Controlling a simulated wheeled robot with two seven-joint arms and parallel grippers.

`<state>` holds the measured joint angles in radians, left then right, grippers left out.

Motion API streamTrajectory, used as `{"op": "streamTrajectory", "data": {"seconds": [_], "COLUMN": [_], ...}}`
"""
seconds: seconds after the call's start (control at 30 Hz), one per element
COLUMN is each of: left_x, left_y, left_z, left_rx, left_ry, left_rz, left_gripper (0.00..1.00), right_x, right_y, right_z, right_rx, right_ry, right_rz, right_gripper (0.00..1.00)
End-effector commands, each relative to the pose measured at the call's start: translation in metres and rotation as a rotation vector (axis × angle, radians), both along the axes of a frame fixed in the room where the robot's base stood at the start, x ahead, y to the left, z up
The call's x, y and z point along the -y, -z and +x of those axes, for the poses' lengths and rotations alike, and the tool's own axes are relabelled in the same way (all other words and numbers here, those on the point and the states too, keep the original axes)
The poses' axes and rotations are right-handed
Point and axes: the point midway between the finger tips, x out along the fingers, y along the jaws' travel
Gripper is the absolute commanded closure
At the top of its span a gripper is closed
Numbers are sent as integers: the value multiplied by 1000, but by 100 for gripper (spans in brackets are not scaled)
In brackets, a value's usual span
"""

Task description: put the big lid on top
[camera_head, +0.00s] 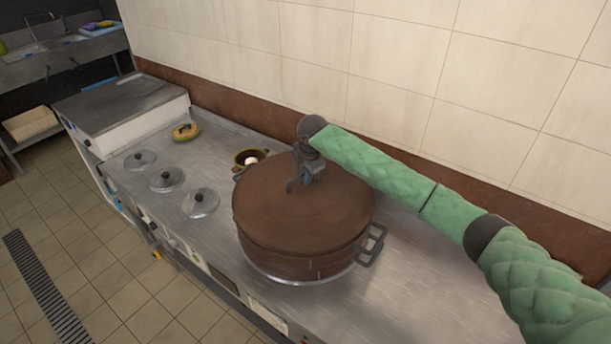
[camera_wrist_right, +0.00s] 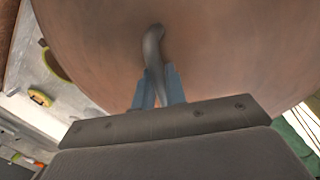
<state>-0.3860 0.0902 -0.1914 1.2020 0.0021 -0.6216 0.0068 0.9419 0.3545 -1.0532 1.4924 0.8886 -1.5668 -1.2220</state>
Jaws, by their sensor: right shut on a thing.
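The big brown lid (camera_head: 285,208) is over a large brown stockpot (camera_head: 300,264) on the steel counter. It looks level and covers the pot's mouth; I cannot tell whether it rests fully on the rim. My right gripper (camera_head: 304,178) is above the middle of the lid. In the right wrist view its fingers (camera_wrist_right: 158,90) are shut on the lid's curved grey handle (camera_wrist_right: 153,52), and the lid (camera_wrist_right: 220,50) fills most of that view. The pot's inside is hidden. My left gripper is not in view.
A small open pot (camera_head: 250,158) stands just behind the big one. Three small metal lids (camera_head: 167,179) lie to the left, with a round yellowish item (camera_head: 186,132) behind them. A tiled wall (camera_head: 400,70) runs along the back. The counter's right front is clear.

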Motion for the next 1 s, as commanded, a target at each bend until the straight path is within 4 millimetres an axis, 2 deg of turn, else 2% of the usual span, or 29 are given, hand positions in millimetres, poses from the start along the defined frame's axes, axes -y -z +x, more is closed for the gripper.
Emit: {"op": "streamTrajectory", "data": {"seconds": [0.8,0.83,0.87,1.0], "left_x": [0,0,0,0], "left_y": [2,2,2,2], "left_z": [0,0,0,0], "left_rx": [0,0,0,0], "left_ry": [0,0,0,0], "left_rz": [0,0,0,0], "left_gripper": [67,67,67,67], "right_x": [0,0,0,0], "right_y": [10,9,9,10], "right_z": [0,0,0,0], "right_rx": [1,1,1,1], "right_ry": [0,0,0,0], "right_rz": [1,1,1,1], "right_gripper": [100,83,78,78]}}
